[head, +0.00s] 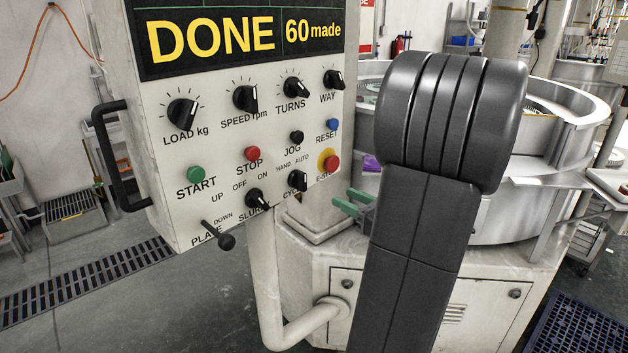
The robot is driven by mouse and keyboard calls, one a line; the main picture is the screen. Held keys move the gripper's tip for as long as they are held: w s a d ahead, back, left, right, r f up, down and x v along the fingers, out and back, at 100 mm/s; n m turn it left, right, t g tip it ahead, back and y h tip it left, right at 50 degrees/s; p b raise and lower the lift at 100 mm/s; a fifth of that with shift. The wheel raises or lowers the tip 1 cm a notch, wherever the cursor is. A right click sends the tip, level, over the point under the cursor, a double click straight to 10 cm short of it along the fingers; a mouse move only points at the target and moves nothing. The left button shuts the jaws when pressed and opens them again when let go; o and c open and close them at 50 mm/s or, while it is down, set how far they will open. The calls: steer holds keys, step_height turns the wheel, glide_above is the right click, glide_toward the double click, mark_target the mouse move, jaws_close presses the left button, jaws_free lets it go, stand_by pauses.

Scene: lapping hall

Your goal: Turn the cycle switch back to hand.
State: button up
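The cycle switch (298,181) is a black knob low on the right of the pale control panel (222,215). HAND is printed at its upper left and AUTO at its upper right. I cannot tell surely which its pointer faces. The label below, starting "CYC", is partly covered. My gripper (346,203) shows as two green fingers with a gap between them, pointing left, to the right of and a little below the switch. They look empty and apart from the panel. My dark arm hides the rest of the gripper.
The display (240,38) reads DONE, 60 made. A red emergency stop (330,163) sits right of the switch, with a slurry knob (257,199) to its left. A plate lever (222,238) sticks out at lower left. A round metal machine (520,215) stands behind my arm.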

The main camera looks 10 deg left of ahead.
mark_target(305, 181)
steer(key=p+x, duration=0.2)
steer(key=x, duration=1.1)
steer(key=shift+a+p, duration=0.25)
steer(key=shift+p, duration=0.15)
jaws_close()
